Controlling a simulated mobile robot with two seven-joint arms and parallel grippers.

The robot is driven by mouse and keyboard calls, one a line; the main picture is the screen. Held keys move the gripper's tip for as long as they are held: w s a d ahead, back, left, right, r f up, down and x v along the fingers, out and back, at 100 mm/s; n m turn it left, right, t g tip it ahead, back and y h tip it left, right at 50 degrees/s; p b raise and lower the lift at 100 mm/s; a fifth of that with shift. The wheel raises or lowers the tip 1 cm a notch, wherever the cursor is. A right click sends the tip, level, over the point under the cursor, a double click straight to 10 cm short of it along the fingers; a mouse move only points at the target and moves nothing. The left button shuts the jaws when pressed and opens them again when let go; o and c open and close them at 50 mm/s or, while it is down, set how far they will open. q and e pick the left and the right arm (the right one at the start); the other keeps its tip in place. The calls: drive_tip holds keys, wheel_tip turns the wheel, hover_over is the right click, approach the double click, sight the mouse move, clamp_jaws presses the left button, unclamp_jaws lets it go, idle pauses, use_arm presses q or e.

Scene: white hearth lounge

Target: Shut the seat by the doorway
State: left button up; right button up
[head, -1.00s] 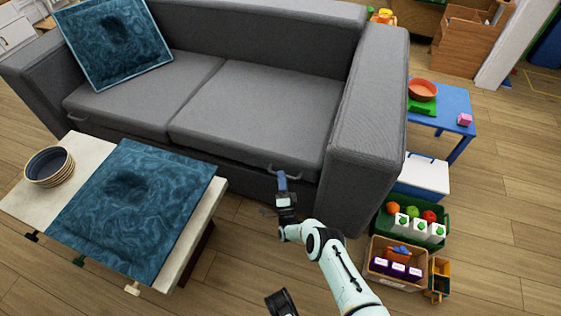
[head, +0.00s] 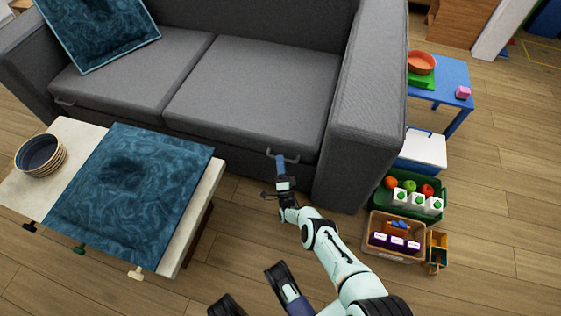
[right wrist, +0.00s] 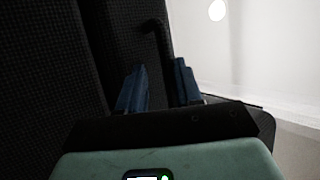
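The grey sofa (head: 362,100) has two seats with a handle on the front edge of each. The right seat (head: 255,92) looks nearly level with the left seat (head: 140,75); I cannot tell whether a gap remains under its front edge. My left gripper (head: 252,289) shows only as dark, separated fingertips at the bottom edge.
A low table (head: 85,130) with a blue cushion (head: 130,190) and stacked bowls (head: 41,156) stands at left. Right of the sofa are a blue table (head: 450,75), a white box (head: 422,150), a green crate (head: 375,205) and a cardboard box (head: 375,240). Floor between is clear.

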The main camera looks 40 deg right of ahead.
drive_tip(key=shift+s+d+f+g, duration=0.2)
drive_tip(key=shift+s+f+g, duration=0.15)
drive_tip(key=shift+f, duration=0.45)
use_arm(q)
drive_tip(key=shift+w+d+r+t+p, duration=0.1)
drive_tip(key=shift+w+r+t+p, duration=0.15)
drive_tip(key=shift+w, duration=0.35)
drive_tip(key=shift+w+d+r+t+p, duration=0.15)
drive_tip(key=shift+w+r+p, duration=0.15)
drive_tip(key=shift+w, duration=0.3)
use_arm(e)
drive_tip(key=v, duration=1.2)
drive_tip(key=shift+a+r, duration=0.15)
drive_tip(key=shift+a, duration=0.2)
drive_tip(key=shift+s, duration=0.1)
